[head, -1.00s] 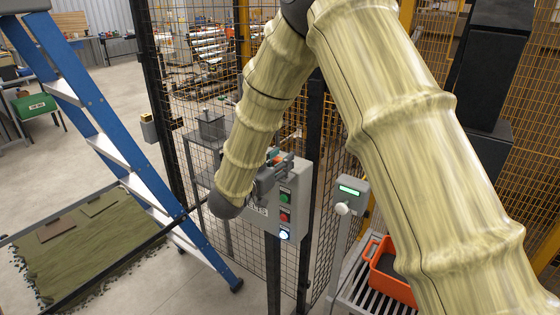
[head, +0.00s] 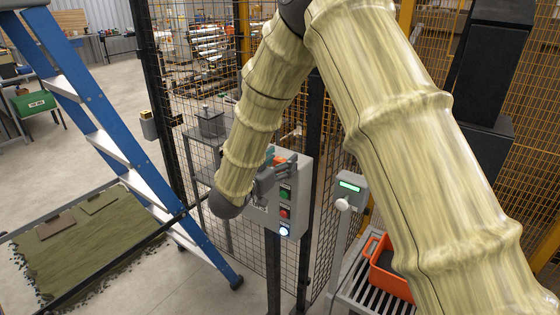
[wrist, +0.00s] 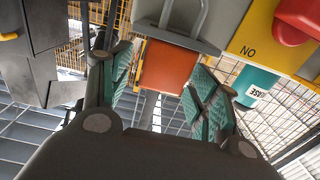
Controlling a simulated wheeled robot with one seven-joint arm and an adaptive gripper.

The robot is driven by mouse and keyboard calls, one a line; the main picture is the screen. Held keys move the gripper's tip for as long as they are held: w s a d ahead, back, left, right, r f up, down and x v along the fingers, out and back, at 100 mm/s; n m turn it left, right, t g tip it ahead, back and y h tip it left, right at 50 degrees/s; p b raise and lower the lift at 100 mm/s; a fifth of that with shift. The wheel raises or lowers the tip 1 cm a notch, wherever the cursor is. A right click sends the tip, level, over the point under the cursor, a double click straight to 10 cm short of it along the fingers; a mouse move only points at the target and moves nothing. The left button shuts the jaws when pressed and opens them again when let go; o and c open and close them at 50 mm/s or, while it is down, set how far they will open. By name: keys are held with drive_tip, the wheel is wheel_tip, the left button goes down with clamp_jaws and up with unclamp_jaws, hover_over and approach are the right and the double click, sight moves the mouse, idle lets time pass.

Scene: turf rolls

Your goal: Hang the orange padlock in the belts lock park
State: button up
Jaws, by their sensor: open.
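An orange block (wrist: 167,67), which looks like the orange padlock's body, shows between my fingers in the wrist view. Its shackle cannot be made out. My gripper (wrist: 163,92) is open, with a green-padded finger on each side of the block. In the head view my gripper (head: 270,178) is at the upper front of the grey control box (head: 297,195), with a bit of orange (head: 279,160) just beyond it. Above the block in the wrist view is a grey plate (wrist: 150,12) with a bent grey bar. I cannot identify the belts lock park with certainty.
A yellow panel (wrist: 247,42) marked "NO" with a red knob (wrist: 298,18) is close at upper right, above a teal lettered piece (wrist: 256,84). Mesh fencing stands behind the box. A blue ladder (head: 105,130) is left, an orange bin (head: 388,272) right.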

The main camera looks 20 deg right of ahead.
drive_tip(key=v, duration=1.2)
drive_tip(key=shift+s, duration=0.1)
drive_tip(key=d+f+n+t+y+b, duration=0.1)
drive_tip(key=d+f+n+y, duration=0.15)
drive_tip(key=f, duration=0.65)
drive_tip(key=d+f+n+y+b, duration=0.1)
drive_tip(key=f+n+y, duration=0.15)
drive_tip(key=f, duration=0.65)
drive_tip(key=s+d+f+n+g+y+b, duration=0.1)
drive_tip(key=s+f+y, duration=0.1)
drive_tip(key=s+f, duration=0.5)
drive_tip(key=s+d+f+n+g+y+b, duration=0.1)
drive_tip(key=s+f+g+y, duration=0.15)
drive_tip(key=f, duration=0.85)
drive_tip(key=s+d+f+n+g+y+b, duration=0.1)
drive_tip(key=s+f, duration=0.4)
drive_tip(key=s, duration=0.5)
drive_tip(key=s+d+f+n+g+y+b, duration=0.1)
drive_tip(key=s+f+g, duration=0.3)
drive_tip(key=s, duration=0.6)
drive_tip(key=s+d+f+n+g+y+b, duration=0.1)
drive_tip(key=s+d+f+g+y, duration=0.1)
drive_tip(key=s+f, duration=0.6)
drive_tip(key=s+g+y, duration=0.1)
drive_tip(key=s, duration=0.2)
drive_tip(key=shift+f, duration=0.15)
drive_tip(key=shift+s+g, duration=0.1)
drive_tip(key=shift+g, duration=0.15)
drive_tip(key=shift+c, duration=0.2)
